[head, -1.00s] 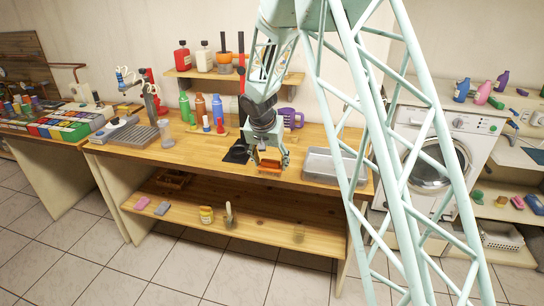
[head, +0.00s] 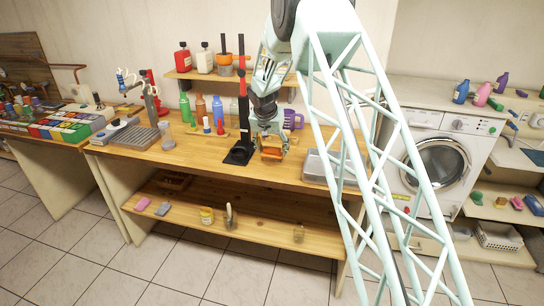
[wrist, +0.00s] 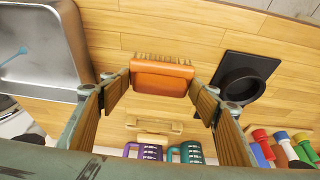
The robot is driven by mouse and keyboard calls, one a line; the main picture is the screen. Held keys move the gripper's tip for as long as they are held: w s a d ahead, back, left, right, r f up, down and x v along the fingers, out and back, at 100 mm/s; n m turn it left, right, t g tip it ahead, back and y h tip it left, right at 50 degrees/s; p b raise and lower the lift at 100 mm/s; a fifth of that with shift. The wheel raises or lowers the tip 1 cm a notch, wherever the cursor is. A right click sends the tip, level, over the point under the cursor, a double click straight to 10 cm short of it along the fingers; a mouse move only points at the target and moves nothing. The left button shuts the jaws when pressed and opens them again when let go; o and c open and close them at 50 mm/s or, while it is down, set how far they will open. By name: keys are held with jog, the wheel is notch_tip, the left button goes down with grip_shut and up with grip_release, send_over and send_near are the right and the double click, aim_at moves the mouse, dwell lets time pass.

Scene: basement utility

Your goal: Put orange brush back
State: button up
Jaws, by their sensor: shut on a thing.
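The orange brush (wrist: 162,78) is between my gripper's fingertips in the wrist view, with its tan bristles along its upper edge. My gripper (wrist: 162,84) is shut on it, one finger at each end. In the head view my gripper (head: 270,142) holds the orange brush (head: 271,153) over the wooden workbench, to the right of the black stand. I cannot tell exactly how high above the bench it is. A pale wooden piece (wrist: 153,128) shows just below the brush in the wrist view; what it is, I cannot tell.
A grey metal tray (head: 314,166) stands to the right on the workbench, partly behind my arm. The black stand (head: 239,154) with its tall post is close on the left. A purple mug (head: 293,119) is behind. Bottles and small colored items stand farther left.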

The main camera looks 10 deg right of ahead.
aim_at(272, 153)
jog(key=shift+w, duration=0.3)
jog(key=shift+f, duration=1.75)
jog(key=shift+f+b, duration=0.15)
jog(key=shift+b, duration=0.15)
jog(key=o, duration=0.9)
jog(key=shift+r, duration=0.35)
jog(key=shift+p+v, duration=0.45)
jog(key=shift+v, duration=5.35)
